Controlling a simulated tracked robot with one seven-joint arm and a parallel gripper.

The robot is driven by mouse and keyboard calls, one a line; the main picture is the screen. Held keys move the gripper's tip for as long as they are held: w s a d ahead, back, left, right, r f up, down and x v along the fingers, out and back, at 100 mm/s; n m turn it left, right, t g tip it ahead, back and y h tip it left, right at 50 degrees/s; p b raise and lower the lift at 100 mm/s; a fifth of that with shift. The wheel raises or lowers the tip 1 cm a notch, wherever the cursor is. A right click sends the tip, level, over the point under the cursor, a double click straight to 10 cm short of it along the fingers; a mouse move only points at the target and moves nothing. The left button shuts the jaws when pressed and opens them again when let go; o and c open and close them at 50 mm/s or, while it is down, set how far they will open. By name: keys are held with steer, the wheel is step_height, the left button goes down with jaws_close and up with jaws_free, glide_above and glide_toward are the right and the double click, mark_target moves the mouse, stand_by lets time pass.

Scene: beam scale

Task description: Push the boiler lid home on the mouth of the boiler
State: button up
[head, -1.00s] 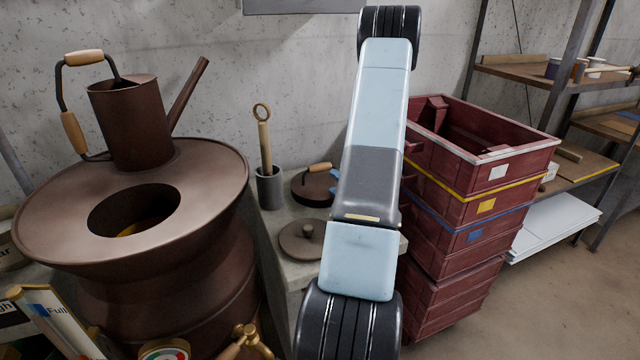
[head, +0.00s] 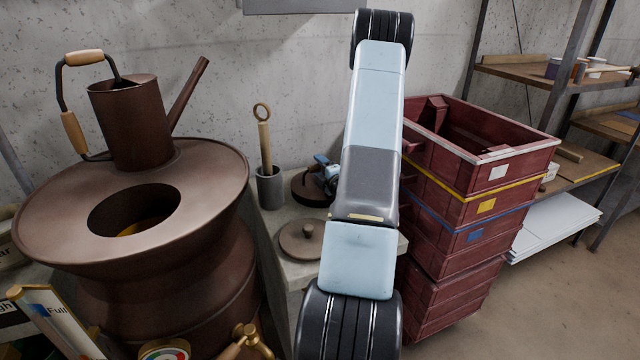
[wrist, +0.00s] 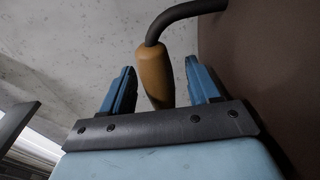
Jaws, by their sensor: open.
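The brown boiler (head: 60,215) stands at the left with its round mouth (head: 135,215) open. A flat lid with a knob (head: 300,243) lies in front.
A brown watering can (head: 130,120) stands on the boiler's rim. A grey cup with a ring-handled tool (head: 268,188) stands left of the lid. Stacked red crates (head: 470,220) stand to the right. A brass tap (head: 250,340) is at the front.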

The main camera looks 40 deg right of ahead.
steer(key=shift+c, duration=0.2)
jaws_close()
stand_by(0.4)
